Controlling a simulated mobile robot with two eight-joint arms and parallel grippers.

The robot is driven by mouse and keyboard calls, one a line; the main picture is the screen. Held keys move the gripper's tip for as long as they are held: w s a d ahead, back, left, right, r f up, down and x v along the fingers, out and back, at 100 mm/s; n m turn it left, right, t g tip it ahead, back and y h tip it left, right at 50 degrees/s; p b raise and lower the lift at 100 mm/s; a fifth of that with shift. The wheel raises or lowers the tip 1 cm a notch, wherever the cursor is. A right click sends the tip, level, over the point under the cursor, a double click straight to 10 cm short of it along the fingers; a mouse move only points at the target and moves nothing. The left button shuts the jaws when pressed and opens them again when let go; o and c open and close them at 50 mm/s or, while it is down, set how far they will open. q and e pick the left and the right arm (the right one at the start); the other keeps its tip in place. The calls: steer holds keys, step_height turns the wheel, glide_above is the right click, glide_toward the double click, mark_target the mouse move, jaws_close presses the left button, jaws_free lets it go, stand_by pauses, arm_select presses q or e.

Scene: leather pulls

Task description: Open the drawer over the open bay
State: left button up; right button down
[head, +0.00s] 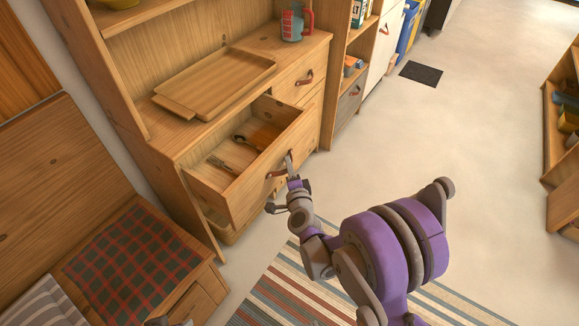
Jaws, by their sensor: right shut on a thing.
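The wooden drawer (240,199) in the left part of the cabinet is pulled well out, with its inside in view. Under it a lower opening of the cabinet (222,226) shows in part, mostly hidden by the drawer. The drawer's brown leather pull (275,175) is on its front. My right gripper (289,170) is at that front, shut on the pull; its fingers partly cover it. A small grey piece at the bottom edge seems to be part of my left gripper (166,322); its fingers cannot be made out.
Utensils (222,165) lie in the drawer. A wooden tray (218,82) and a red-and-teal mug (292,24) stand on the counter. A bench with a plaid cushion (130,262) is at left. A striped rug (280,298) lies in front; floor to the right is clear.

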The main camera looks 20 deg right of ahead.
steer(key=shift+s+d, duration=0.25)
steer(key=shift+s, duration=0.05)
steer(key=c, duration=0.9)
jaws_free()
steer(key=s, duration=0.3)
steer(key=s+a+r, duration=0.1)
steer(key=s, duration=0.6)
steer(key=shift+s+a+r+p, duration=0.25)
steer(key=shift+p, duration=0.05)
